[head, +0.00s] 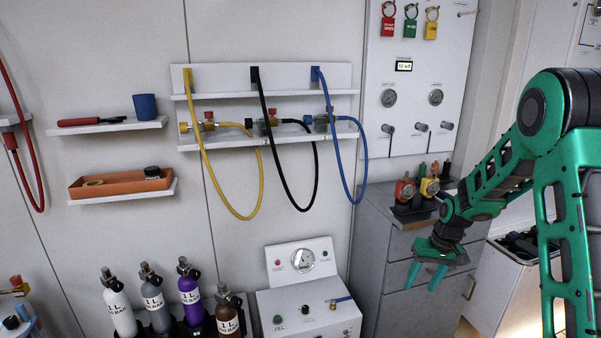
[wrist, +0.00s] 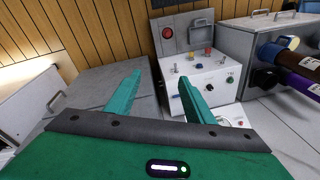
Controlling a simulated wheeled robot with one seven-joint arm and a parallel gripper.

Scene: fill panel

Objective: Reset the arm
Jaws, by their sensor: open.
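My gripper (head: 427,275) is green, at the end of my green arm at the right of the head view. It points downward in front of the grey cabinet (head: 398,262). Its two fingers are apart with nothing between them. In the wrist view my gripper (wrist: 157,95) also shows open and empty, with a white control box (wrist: 205,80) beyond the fingertips.
The white fill box (head: 310,300) stands left of my gripper in the head view. Several gas bottles (head: 155,303) stand at its left. Yellow, black and blue hoses (head: 315,170) hang from the wall rack. Open space surrounds my gripper.

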